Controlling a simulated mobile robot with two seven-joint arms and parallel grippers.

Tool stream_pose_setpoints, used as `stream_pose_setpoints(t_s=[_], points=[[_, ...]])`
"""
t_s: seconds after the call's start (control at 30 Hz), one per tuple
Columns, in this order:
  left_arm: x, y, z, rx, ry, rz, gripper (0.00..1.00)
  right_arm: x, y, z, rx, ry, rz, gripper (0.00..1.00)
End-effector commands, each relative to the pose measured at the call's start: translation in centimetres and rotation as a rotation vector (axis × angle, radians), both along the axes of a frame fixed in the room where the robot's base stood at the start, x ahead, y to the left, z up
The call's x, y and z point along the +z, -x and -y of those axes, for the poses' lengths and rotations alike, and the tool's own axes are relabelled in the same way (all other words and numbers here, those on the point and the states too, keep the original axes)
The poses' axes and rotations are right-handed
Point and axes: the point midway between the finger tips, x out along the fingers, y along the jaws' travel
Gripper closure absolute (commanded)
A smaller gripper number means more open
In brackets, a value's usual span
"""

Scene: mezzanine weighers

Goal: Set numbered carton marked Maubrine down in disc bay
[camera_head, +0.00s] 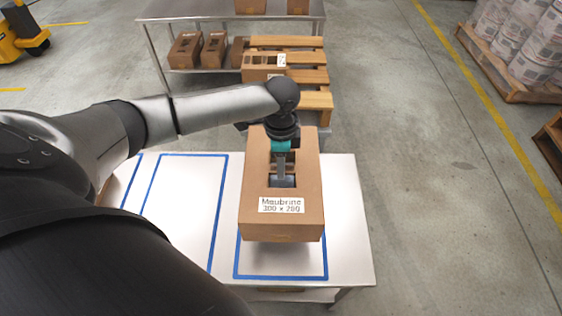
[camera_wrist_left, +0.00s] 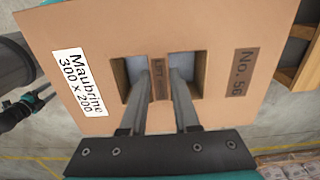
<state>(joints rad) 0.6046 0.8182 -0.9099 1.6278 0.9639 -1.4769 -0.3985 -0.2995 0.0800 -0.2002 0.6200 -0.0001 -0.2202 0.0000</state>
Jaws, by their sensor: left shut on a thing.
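The numbered carton marked Maubrine (camera_head: 282,222) is brown, with a white label reading "Maubrine 300 x 200". The left wrist view shows its top (camera_wrist_left: 215,30), also marked "No. 56". My left gripper (camera_head: 283,180) is shut on the strip between the carton's two top slots, one finger in each. The carton hangs upright over a blue-outlined bay (camera_head: 282,277) on the white table, hiding most of it; the gap beneath is hard to judge. I see no disc mark on the visible bays. What seems my right gripper (camera_wrist_left: 42,98) shows small in the left wrist view.
Another blue-outlined bay (camera_head: 183,205) on the table (camera_head: 350,240) is empty, left of the carton. Behind stand a wooden pallet (camera_head: 300,57) with a carton on it and a metal shelf table (camera_head: 220,17) with several cartons. The floor at right is clear up to loaded pallets.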

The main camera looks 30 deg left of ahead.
Motion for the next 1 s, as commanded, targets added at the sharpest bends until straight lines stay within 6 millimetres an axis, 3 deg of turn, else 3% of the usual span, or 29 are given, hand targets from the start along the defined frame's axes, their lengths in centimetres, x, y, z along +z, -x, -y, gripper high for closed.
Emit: stream_pose_setpoints(t_s=[1.0], points=[[-7.0, -0.1, 0.0, -0.001, 0.001, 0.003, 1.00, -3.4, 0.0, 0.0, 0.000, 0.000, -0.001, 0.35]])
